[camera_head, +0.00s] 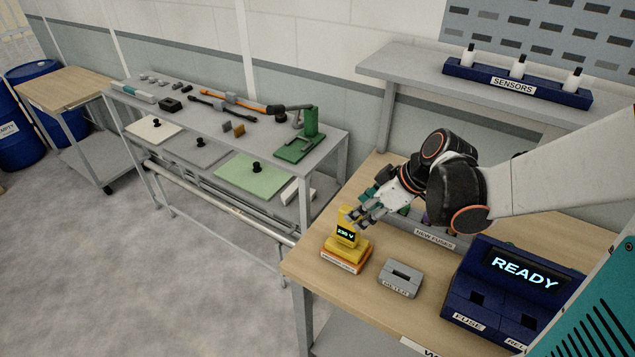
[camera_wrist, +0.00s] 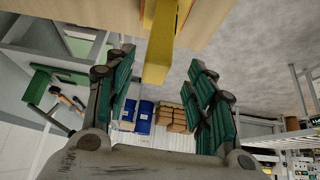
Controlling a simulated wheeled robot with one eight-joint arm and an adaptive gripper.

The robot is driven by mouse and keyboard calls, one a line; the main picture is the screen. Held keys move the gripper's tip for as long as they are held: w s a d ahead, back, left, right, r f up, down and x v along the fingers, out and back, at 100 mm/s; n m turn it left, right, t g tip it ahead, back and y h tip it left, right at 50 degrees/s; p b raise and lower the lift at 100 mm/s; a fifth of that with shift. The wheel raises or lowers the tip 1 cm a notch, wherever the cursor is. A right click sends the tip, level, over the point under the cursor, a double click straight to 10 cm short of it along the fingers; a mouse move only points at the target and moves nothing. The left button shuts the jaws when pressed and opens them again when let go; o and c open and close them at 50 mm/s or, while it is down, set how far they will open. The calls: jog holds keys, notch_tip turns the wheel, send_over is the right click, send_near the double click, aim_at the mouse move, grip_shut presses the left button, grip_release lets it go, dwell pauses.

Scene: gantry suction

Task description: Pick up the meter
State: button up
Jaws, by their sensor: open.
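The yellow meter (camera_head: 347,236) has a small dark display that looks like "230 V". It stands upright on a yellow and orange base near the left corner of the wooden table. My gripper (camera_head: 356,218) is just above and right of the meter, with its fingers towards the meter's top. In the wrist view, my gripper (camera_wrist: 162,60) has its green fingers spread wide and empty. The yellow meter (camera_wrist: 160,50) shows beyond the fingertips, roughly centred between them. I cannot tell whether any finger touches it.
A grey slotted block (camera_head: 400,278) labelled METER sits right of the meter. A blue READY unit (camera_head: 512,290) stands farther right. A grey NEW FUSES bin (camera_head: 434,238) is behind, partly under my arm. A grey bench (camera_head: 215,115) with tools stands to the left.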

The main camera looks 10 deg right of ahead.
aim_at(341, 221)
jog(key=b+x, duration=0.1)
jog(key=x, duration=0.5)
jog(key=b+x, duration=0.1)
jog(key=x, duration=0.3)
jog(key=shift+w+a+r+b, duration=0.1)
jog(key=shift+w+r+b, duration=0.05)
jog(key=shift+w+b, duration=0.2)
grip_shut()
